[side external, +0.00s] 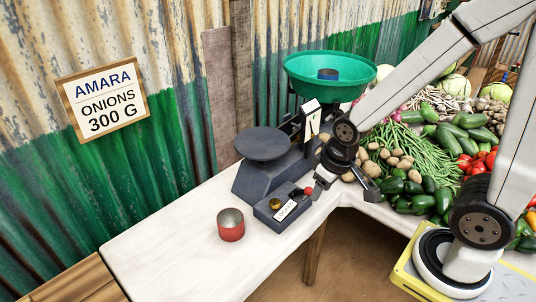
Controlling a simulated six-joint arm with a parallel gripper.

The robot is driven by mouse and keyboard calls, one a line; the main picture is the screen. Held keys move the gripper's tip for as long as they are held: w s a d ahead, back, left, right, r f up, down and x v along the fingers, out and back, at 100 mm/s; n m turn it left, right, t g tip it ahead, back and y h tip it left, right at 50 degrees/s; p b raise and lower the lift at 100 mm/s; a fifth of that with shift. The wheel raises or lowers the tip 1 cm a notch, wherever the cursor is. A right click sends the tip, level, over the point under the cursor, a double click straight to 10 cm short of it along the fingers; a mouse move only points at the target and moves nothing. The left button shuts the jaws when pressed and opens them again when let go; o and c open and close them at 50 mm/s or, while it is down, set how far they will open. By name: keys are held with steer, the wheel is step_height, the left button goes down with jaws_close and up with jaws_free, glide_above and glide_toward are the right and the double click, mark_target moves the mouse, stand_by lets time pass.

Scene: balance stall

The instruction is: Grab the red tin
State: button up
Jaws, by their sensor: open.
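The red tin (231,227) stands upright on the white table, left of the scale's base. It looks open at the top, with a bare metal inside and a red outside. My gripper (343,190) is open to the right of the scale's base, well apart from the tin. One finger is close to a small red object (308,191) at the base's right end; I cannot tell if they touch.
The dark balance scale (262,180) has a flat plate (263,144) and a green bowl (303,66) holding a small blue tin (328,74). A brass weight (275,204) sits on its base. Vegetables (420,150) fill the right. The white table (170,255) is clear around the red tin.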

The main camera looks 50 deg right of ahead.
steer(key=m+t+y, duration=0.4)
steer(key=m+y, duration=0.8)
steer(key=m, duration=1.2)
glide_toward(228, 229)
steer(key=shift+x, duration=3.55)
steer(key=shift+w+d+f, duration=0.1)
steer(key=shift+w, duration=0.05)
jaws_close()
